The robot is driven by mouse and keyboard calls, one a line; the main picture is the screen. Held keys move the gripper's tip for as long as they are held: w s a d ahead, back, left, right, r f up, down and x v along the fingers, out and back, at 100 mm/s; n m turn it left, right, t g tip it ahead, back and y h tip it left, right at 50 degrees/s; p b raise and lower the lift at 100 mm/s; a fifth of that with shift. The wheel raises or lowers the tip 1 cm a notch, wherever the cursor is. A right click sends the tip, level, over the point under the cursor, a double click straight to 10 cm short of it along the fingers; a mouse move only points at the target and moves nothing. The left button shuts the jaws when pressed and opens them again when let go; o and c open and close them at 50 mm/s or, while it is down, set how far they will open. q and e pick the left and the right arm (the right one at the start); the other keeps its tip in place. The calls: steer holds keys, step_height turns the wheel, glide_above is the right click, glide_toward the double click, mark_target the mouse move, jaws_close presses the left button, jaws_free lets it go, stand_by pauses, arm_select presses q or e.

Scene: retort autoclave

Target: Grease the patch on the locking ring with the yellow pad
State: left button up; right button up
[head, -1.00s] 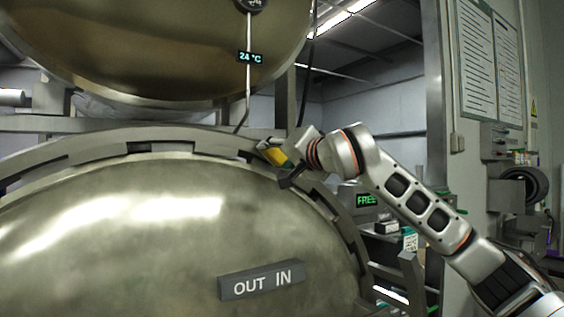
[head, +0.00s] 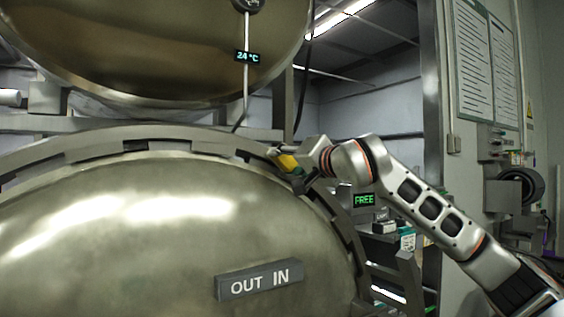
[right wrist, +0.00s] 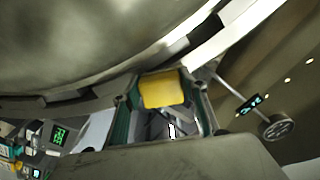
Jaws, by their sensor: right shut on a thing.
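The yellow pad (head: 288,162) is in my right gripper (head: 292,168), at the upper right of the big vessel door. In the right wrist view the pad (right wrist: 162,89) sits between the two fingers of the right gripper (right wrist: 160,98), which is shut on it. The notched locking ring (head: 190,140) curves around the domed door (head: 150,220). The pad is close to the ring's upper right part; I cannot tell whether it touches. The ring also shows in the right wrist view (right wrist: 110,82). I cannot make out the patch. My left gripper is not in view.
A second vessel (head: 150,50) with a "24 °C" display (head: 249,57) hangs above the ring. An "OUT IN" sign (head: 259,280) is on the door. A "FREE" display (head: 364,199) and shelves (head: 390,255) stand behind my right arm.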

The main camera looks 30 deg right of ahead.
steer(key=d+f, duration=0.3)
steer(key=d, duration=0.4)
steer(key=shift+w+f+b, duration=0.2)
steer(key=shift+f+b, duration=0.05)
steer(key=shift+b, duration=0.15)
stand_by(0.4)
steer(key=s, duration=0.6)
steer(key=shift+d, duration=0.25)
steer(key=shift+s, duration=0.1)
steer(key=s, duration=0.2)
steer(key=shift+s+d+b, duration=0.15)
steer(key=shift+s+b, duration=0.15)
steer(key=shift+s, duration=0.1)
steer(key=shift+w, duration=0.1)
stand_by(0.7)
